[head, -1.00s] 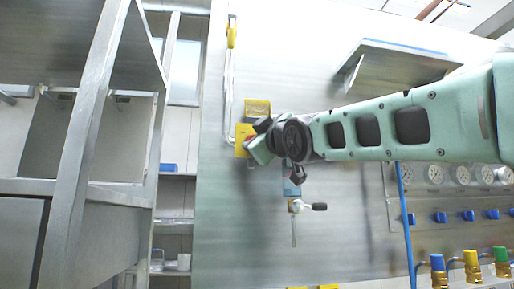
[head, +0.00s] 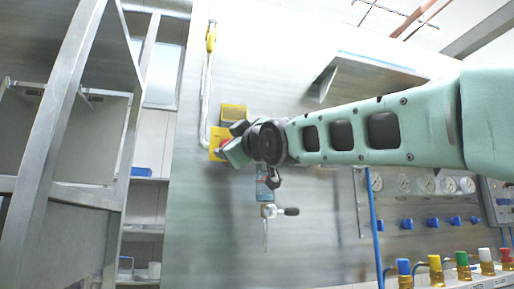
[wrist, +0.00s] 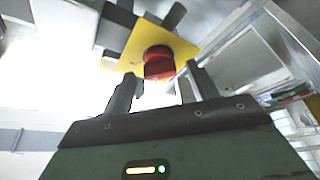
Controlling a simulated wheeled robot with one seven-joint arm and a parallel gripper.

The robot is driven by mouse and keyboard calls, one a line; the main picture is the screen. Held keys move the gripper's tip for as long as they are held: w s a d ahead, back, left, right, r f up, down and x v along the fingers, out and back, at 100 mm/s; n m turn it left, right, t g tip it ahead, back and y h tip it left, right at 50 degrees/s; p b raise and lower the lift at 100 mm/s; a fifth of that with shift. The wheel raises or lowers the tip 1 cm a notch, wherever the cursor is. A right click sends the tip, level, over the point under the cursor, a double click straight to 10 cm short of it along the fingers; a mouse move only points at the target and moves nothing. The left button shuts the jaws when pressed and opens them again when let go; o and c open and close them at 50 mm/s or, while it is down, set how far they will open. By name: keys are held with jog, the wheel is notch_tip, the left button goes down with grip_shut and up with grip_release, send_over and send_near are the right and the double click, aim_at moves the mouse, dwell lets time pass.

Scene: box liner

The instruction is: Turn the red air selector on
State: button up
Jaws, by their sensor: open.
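The red air selector (wrist: 159,64) is a red knob on a yellow plate (wrist: 178,35), seen in the wrist view just beyond my fingertips. My gripper (wrist: 157,82) is open, with one finger on each side of the knob's near end; I cannot tell if either finger touches it. In the head view the yellow plate (head: 216,143) is on the metal wall panel, and my wrist hides most of the knob.
A yellow sign (head: 234,112) is just above the plate. A valve with a black lever (head: 288,211) is below my wrist. Gauges (head: 424,184) and blue valves (head: 432,223) line the right. A metal frame (head: 50,160) stands at the left.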

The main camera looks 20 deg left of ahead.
jog(key=b+v, duration=1.4)
jog(key=v, duration=0.2)
jog(key=shift+s, duration=0.15)
jog(key=shift+d+f, duration=0.1)
